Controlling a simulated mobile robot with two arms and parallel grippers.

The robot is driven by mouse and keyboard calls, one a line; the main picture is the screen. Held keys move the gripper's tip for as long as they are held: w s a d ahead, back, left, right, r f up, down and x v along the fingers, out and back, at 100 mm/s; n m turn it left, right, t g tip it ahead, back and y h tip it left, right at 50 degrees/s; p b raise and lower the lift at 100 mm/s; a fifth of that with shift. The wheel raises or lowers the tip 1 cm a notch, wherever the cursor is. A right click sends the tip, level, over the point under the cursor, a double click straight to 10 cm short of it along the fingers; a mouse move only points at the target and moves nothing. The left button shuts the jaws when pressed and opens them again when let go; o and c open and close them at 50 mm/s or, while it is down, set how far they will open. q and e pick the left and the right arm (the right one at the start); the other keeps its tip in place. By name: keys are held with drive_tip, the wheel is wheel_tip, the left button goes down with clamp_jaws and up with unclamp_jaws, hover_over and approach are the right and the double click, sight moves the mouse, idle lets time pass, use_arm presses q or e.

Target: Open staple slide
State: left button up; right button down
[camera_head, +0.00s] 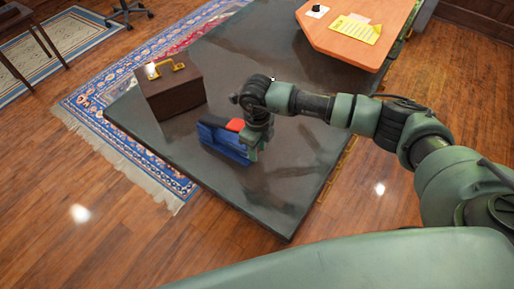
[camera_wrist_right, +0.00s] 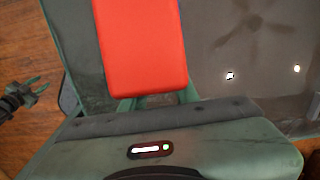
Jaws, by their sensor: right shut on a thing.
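A blue stapler (camera_head: 220,140) with a red part (camera_head: 235,125) on top sits on the dark table. My right gripper (camera_head: 252,150) reaches down at its right end and is shut on it. In the right wrist view the red part of the stapler (camera_wrist_right: 143,45) fills the upper middle, and its lower edge lies by the green fingers. The fingertips are mostly hidden there, so the exact contact cannot be seen. My left gripper (camera_wrist_right: 36,90) shows small at the left edge of the wrist view, its fingers apart and empty, away from the stapler.
A dark brown box (camera_head: 172,95) with a yellow handle-like piece on top stands left of the stapler on the dark table (camera_head: 285,190). An orange-topped surface (camera_head: 340,50) with a yellow sheet (camera_head: 355,29) is at the upper right. The table's front part is clear.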

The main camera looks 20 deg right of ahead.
drive_tip(key=shift+r, duration=0.1)
drive_tip(key=s+d, duration=0.2)
drive_tip(key=s+d+p, duration=0.1)
drive_tip(key=s+d, duration=0.2)
drive_tip(key=shift+s, duration=0.35)
drive_tip(key=shift+a, duration=0.1)
drive_tip(key=shift+w, duration=0.1)
drive_tip(key=c, duration=1)
unclamp_jaws()
drive_tip(key=shift+c, duration=0.2)
wheel_tip(320, 180, up, 8)
drive_tip(key=b, duration=0.1)
drive_tip(key=shift+b, duration=0.4)
